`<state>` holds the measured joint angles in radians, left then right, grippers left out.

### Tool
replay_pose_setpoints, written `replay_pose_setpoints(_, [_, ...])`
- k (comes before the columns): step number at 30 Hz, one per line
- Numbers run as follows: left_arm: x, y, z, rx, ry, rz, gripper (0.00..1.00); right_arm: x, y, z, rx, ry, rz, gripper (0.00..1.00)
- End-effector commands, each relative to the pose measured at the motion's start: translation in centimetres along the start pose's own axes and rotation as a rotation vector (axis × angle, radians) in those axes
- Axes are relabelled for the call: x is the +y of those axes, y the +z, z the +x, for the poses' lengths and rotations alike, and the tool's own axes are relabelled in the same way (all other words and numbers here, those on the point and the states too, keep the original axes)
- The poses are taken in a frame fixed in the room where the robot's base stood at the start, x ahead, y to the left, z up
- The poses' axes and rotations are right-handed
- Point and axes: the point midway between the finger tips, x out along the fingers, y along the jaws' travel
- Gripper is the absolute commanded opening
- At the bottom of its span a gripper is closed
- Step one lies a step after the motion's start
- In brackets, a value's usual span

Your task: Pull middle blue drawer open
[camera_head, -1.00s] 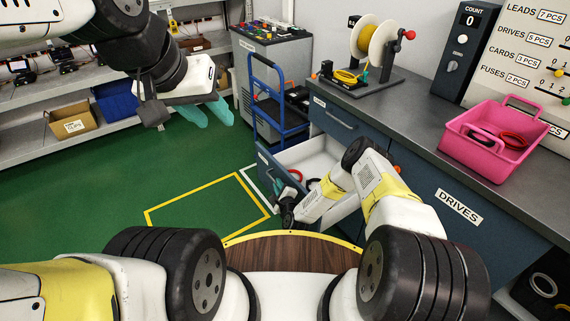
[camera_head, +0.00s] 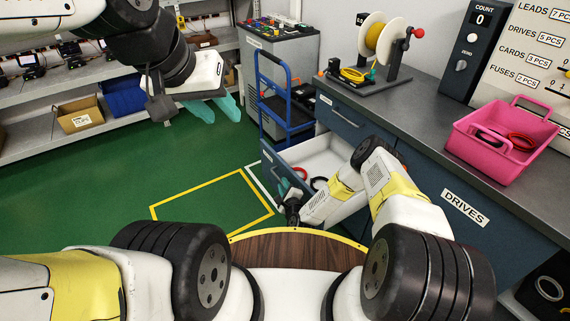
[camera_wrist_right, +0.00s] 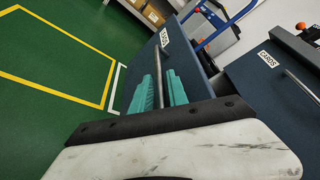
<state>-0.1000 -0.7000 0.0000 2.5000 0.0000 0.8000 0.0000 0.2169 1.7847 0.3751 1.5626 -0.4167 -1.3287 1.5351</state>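The blue drawer (camera_head: 285,178) stands pulled out from the cabinet in the head view, its pale inside showing red and dark rings. Its front (camera_wrist_right: 190,65), with a white label and a bar handle (camera_wrist_right: 159,75), fills the middle of the right wrist view. My right gripper (camera_wrist_right: 159,95) has its teal fingers on either side of the bar and appears shut on it. In the head view the right gripper (camera_head: 293,207) is at the drawer front, its fingers mostly hidden. My left gripper (camera_head: 216,108) is open and empty above the green floor.
Blue cabinet fronts, one labelled DRIVES (camera_head: 464,208), lie under the grey worktop (camera_head: 425,125). A pink tote (camera_head: 500,150) and a cable reel (camera_head: 382,42) stand on top. A blue step cart (camera_head: 285,105) stands behind the drawer. Green floor is clear at left.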

Motion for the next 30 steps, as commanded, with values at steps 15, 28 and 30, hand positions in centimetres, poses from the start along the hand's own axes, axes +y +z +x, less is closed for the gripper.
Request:
replay_pose_setpoints(15, [0.0,0.0,0.0,0.000,0.000,0.000,0.36,0.0,-0.1,-6.0,0.001,0.001,0.000,0.20])
replay_pose_setpoints(28, [0.0,0.0,0.0,0.000,0.000,0.000,0.36,0.0,-0.1,-6.0,0.001,0.001,0.000,0.20])
replay_pose_setpoints(30, [0.0,0.0,0.0,0.000,0.000,0.000,0.36,0.0,-0.1,-6.0,0.001,0.001,0.000,0.20])
